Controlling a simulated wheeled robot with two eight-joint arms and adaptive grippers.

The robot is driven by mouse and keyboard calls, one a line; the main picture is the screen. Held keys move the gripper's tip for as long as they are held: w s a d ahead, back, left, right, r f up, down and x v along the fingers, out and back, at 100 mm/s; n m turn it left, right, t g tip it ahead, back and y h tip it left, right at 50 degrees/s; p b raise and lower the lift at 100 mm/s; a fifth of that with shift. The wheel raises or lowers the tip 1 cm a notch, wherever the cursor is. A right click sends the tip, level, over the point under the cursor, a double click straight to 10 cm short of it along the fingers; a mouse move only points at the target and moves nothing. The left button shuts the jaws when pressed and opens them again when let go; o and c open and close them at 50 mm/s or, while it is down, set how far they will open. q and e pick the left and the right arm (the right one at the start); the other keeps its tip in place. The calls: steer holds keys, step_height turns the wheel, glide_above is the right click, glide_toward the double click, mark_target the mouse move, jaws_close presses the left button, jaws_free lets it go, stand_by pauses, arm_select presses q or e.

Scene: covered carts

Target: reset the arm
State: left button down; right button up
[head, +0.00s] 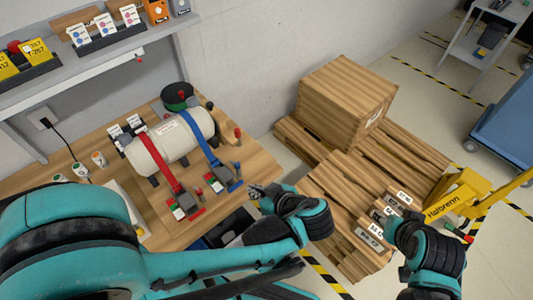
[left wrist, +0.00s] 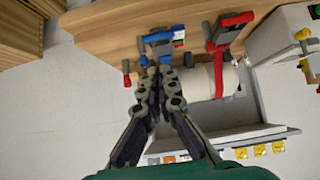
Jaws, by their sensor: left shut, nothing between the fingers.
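My left arm comes in from the left in teal and black. Its gripper (head: 263,195) is shut and empty, just off the table's right edge, to the right of the blue ratchet clamp (head: 222,178). In the left wrist view the fingers (left wrist: 157,72) are together, with the blue clamp (left wrist: 160,44) beyond their tips and the red clamp (left wrist: 228,28) to the right. My right arm's wrist (head: 432,255) shows at the lower right of the head view; its fingers cannot be made out.
A cream cylinder (head: 155,150) lies under red and blue straps on a wooden table (head: 248,164). Right of it, a wooden crate (head: 340,92) and several labelled blocks stand on pallets (head: 410,155). A yellow pallet jack (head: 455,200) stands right. A shelf with cards (head: 100,50) hangs behind.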

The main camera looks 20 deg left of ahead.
arm_select(q)
steer(key=shift+f, duration=0.1)
steer(key=shift+w+a+f+m+t+h+b, duration=0.1)
steer(key=shift+w+m+t+h+b, duration=0.25)
steer(key=shift+m+h+b, duration=1)
steer(key=shift+w+a+m+t+h+b, duration=0.1)
steer(key=shift+w+m+t+h+b, duration=0.25)
steer(key=shift+m+h, duration=1.9)
steer(key=shift+w+a+f+m+t+h+b, duration=0.15)
steer(key=shift+m+t+h+b, duration=0.55)
steer(key=shift+m, duration=1.9)
steer(key=shift+d, duration=0.1)
